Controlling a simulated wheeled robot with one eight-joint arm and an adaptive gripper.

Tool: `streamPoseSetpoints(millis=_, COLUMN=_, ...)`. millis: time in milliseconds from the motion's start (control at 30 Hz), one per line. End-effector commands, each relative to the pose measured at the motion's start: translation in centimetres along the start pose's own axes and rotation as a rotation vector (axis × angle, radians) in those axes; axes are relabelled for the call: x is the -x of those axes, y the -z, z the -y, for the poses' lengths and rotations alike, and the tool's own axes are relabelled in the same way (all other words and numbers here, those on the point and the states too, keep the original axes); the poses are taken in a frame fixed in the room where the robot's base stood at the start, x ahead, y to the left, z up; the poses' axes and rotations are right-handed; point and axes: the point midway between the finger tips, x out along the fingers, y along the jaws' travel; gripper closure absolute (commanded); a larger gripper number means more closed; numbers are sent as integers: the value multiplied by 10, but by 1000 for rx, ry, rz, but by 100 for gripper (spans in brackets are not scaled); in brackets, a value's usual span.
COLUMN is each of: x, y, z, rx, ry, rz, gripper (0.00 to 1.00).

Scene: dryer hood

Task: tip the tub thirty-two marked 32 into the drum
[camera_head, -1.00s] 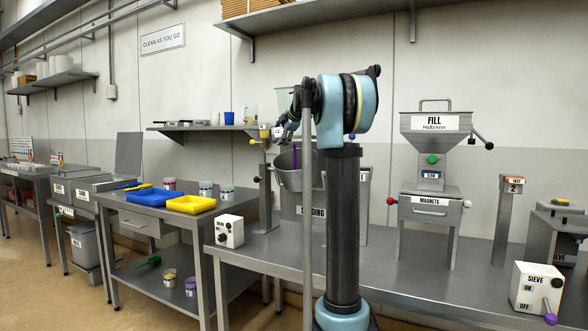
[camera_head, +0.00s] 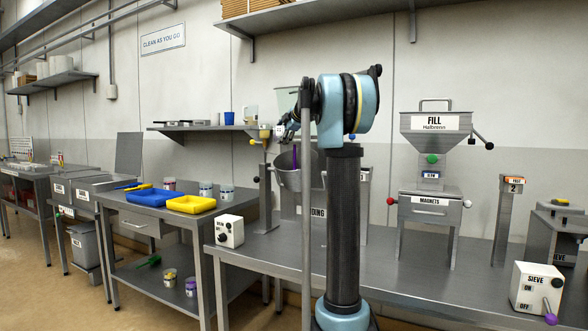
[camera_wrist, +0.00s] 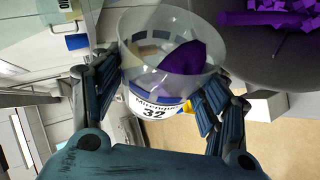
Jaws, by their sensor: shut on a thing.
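In the wrist view, my gripper (camera_wrist: 162,82) is shut around a clear tub (camera_wrist: 152,110) whose white label reads 32. A purple mass (camera_wrist: 188,57) shows inside the tub. The grey drum (camera_wrist: 262,67) is beside it at the upper right, with purple pieces (camera_wrist: 270,16) inside. In the head view, the metal drum (camera_head: 288,180) stands behind my arm, with purple showing in its mouth. My gripper (camera_head: 282,130) is just above the drum's left side; the tub is hard to make out there.
The side table holds a blue tray (camera_head: 155,199), a yellow tray (camera_head: 191,204) and several tubs. The FILL hopper (camera_head: 435,122) and MAGNETS box (camera_head: 430,203) stand to the right.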

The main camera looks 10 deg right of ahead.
Motion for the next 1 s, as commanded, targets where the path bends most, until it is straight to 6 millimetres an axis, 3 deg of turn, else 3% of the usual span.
streamPoseSetpoints(millis=1000, x=5, y=-5, z=-5, rx=-90, ry=-38, rz=-56, gripper=65)
